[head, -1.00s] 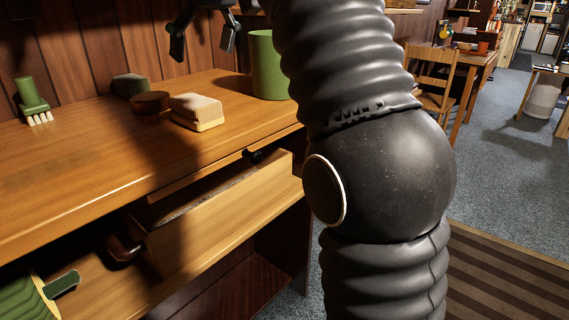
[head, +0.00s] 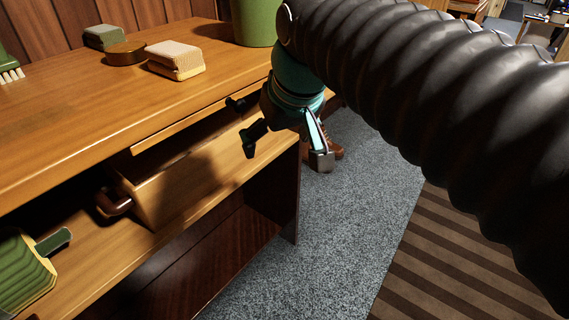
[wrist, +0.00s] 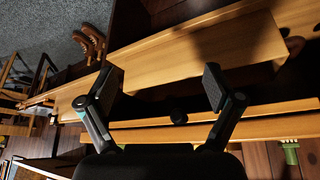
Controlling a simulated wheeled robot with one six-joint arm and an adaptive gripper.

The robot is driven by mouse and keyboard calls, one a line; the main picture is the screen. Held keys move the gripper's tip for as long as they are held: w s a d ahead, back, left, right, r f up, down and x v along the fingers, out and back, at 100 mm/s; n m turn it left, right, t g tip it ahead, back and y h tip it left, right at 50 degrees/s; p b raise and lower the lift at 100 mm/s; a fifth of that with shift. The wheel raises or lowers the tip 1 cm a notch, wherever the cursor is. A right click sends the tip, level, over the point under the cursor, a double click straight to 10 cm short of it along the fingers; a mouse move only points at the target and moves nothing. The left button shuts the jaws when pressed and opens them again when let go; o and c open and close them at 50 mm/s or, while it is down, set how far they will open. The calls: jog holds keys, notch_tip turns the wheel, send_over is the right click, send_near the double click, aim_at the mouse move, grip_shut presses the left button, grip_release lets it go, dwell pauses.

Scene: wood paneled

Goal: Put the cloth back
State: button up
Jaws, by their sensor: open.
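I cannot pick out a cloth with certainty in either view. A pale tan block (head: 176,59), perhaps folded cloth or a sponge, lies on the wooden desk top (head: 90,120). A wooden drawer (head: 205,175) below the desk top stands pulled out, with a brown handle (head: 113,202) near its left end. Its inside is mostly hidden in shadow. My gripper (head: 287,148) is open and empty, by the drawer's right end. In the wrist view my gripper (wrist: 160,87) has its fingers spread, with the drawer front (wrist: 200,50) beyond them.
A grey-green block (head: 104,37), a round brown tin (head: 126,54) and a green container (head: 254,22) stand on the desk. A green striped object (head: 22,272) is at lower left. Brown boots (wrist: 90,42) stand on the carpet.

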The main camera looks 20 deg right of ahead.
jog(key=s+d+f+m, duration=0.1)
jog(key=s+d+f, duration=0.1)
jog(key=s+f, duration=0.6)
notch_tip(320, 180, down, 5)
jog(key=shift+d+r+m+h, duration=0.1)
jog(key=shift+d+m+h, duration=0.15)
jog(key=shift+m+h, duration=0.05)
dwell(0.4)
